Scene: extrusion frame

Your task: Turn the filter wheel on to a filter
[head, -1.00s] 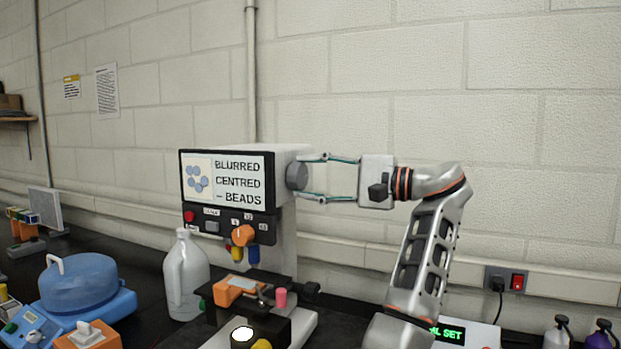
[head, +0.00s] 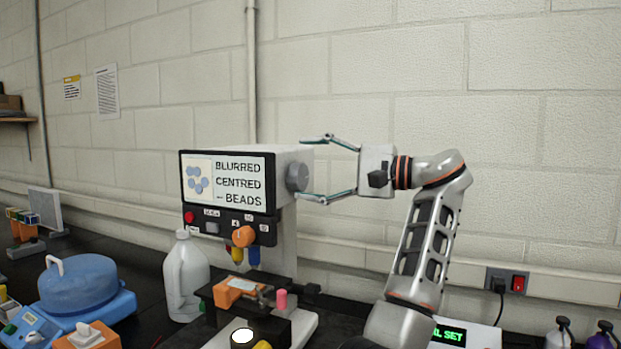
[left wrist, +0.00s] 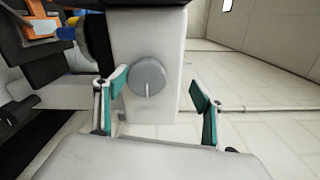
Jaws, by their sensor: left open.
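The microscope (head: 290,220) stands on the dark bench, its screen (head: 225,181) reading "BLURRED CENTRED – BEADS". A round grey knob (head: 297,177), apparently the filter wheel, is on its right side. In the left wrist view the knob (left wrist: 147,78) has a white line pointing toward the bottom of the picture. My left gripper (head: 302,170) is open, with its fingertips either side of the knob. In the left wrist view my left gripper (left wrist: 160,95) has one finger close beside the knob and the other well apart from it. My right gripper is not in view.
Below the screen are an orange turret (head: 243,236) with coloured lenses and an orange-topped stage (head: 236,288). A white jug (head: 186,277) stands left of the microscope, and a blue-lidded device (head: 78,283) further left. A wall outlet (head: 505,281) is at right.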

